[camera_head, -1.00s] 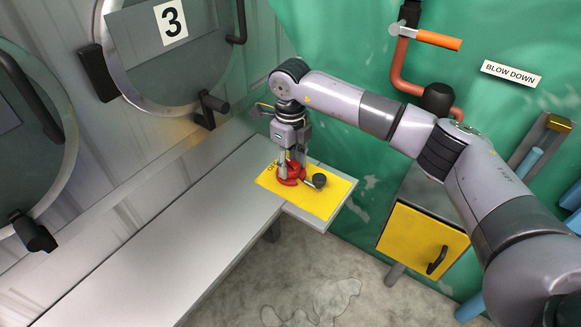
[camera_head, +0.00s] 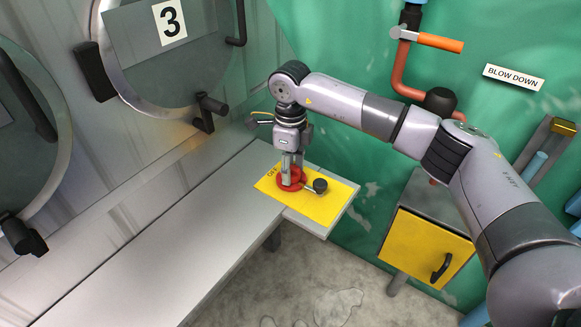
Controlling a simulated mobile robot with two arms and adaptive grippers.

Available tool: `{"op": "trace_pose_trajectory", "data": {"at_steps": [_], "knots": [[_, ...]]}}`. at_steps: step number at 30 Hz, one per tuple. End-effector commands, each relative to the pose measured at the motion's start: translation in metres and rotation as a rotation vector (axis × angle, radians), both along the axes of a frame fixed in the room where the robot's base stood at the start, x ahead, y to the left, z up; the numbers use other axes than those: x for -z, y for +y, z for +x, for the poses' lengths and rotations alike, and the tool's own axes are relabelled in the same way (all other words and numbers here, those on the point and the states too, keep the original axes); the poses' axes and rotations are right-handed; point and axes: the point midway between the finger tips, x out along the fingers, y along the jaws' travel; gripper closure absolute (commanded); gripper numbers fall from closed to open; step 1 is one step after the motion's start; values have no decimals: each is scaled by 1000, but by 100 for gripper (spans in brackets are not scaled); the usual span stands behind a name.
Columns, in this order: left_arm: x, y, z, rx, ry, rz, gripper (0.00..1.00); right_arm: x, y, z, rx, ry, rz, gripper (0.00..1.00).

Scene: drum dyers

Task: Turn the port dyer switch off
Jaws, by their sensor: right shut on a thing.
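The switch (camera_head: 290,182) is a red rotary piece with a rod ending in a black knob (camera_head: 320,186). It sits on a yellow plate (camera_head: 318,206) on the end of the grey bench, and the knob points right. The word OFF shows at the plate's left edge; any other lettering is hidden. My right gripper (camera_head: 291,172) points straight down and is shut on the red part of the switch, with its fingers covering part of it. My left gripper is not in view.
The long grey bench (camera_head: 190,240) is otherwise clear. Round dyer doors, one marked 3 (camera_head: 170,20), line the wall at left. A yellow box (camera_head: 425,247) and a red pipe with an orange-handled valve (camera_head: 440,42) stand at right.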

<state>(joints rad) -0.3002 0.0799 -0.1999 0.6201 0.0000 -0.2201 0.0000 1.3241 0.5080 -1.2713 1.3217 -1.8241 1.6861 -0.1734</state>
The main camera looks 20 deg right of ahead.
Motion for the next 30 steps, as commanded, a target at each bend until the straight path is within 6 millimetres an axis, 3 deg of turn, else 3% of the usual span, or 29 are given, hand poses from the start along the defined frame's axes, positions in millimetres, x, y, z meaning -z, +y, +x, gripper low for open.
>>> {"op": "trace_pose_trajectory", "data": {"at_steps": [3, 4, 12, 23, 30], "knots": [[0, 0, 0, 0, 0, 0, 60, -2, 0, 1, -1, -6, 2, 89], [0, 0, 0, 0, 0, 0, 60, -2, 0, 1, -1, -6, 2, 60], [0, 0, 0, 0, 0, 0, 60, -1, 0, 1, 0, -3, 0, 42], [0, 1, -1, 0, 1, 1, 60, -4, 0, 1, 0, -3, 0, 41], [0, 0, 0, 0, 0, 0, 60, -44, 0, 1, 0, -6, 0, 41]]}}
